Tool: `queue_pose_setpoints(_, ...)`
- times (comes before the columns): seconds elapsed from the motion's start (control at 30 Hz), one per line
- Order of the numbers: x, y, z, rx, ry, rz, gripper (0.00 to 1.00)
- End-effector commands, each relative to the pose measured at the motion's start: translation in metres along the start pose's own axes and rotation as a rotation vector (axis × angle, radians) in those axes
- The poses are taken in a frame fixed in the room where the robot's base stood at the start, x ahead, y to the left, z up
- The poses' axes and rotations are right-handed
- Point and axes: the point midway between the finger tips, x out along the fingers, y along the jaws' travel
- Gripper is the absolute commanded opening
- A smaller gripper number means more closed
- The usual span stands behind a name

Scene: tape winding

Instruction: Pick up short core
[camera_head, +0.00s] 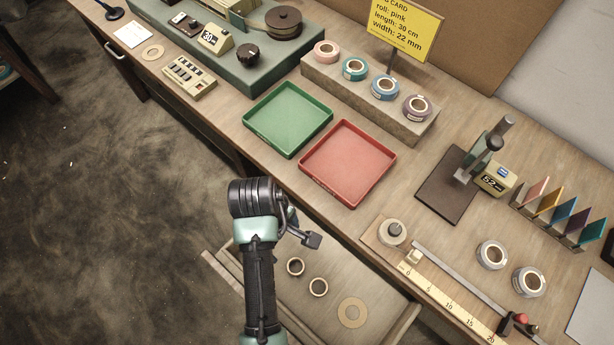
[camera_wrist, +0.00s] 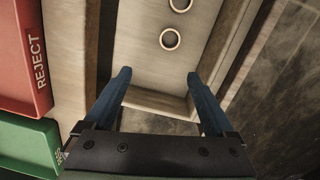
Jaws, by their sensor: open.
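Two small brown-rimmed ring cores lie in the open drawer, a nearer-left one (camera_head: 295,266) and one to its right (camera_head: 318,287). I cannot tell by height which is the short one. In the wrist view one core (camera_wrist: 170,48) sits beyond the fingertips near the middle, and the other (camera_wrist: 180,10) is cut by the top edge. My gripper (camera_wrist: 158,75) is open, with nothing between its blue fingers. It is above the drawer's edge, apart from both cores. In the head view my wrist partly hides it.
A flat ring (camera_head: 352,312) lies in the same drawer (camera_head: 385,312). The drawer's walls stand around the cores. On the bench above are a green tray (camera_head: 288,118), a red reject tray (camera_head: 348,162) and a ruler fixture (camera_head: 450,300).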

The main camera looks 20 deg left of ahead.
Motion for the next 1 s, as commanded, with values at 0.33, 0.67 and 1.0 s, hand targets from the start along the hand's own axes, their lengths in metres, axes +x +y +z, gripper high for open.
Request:
queue_pose_setpoints(0.33,0.056,-0.017,0.008,-0.036,-0.037,-0.047,0.90)
queue_pose_setpoints(0.67,0.089,-0.017,0.010,-0.034,-0.033,-0.043,0.90)
queue_pose_setpoints(1.0,0.134,-0.018,0.019,-0.034,-0.033,-0.042,0.90)
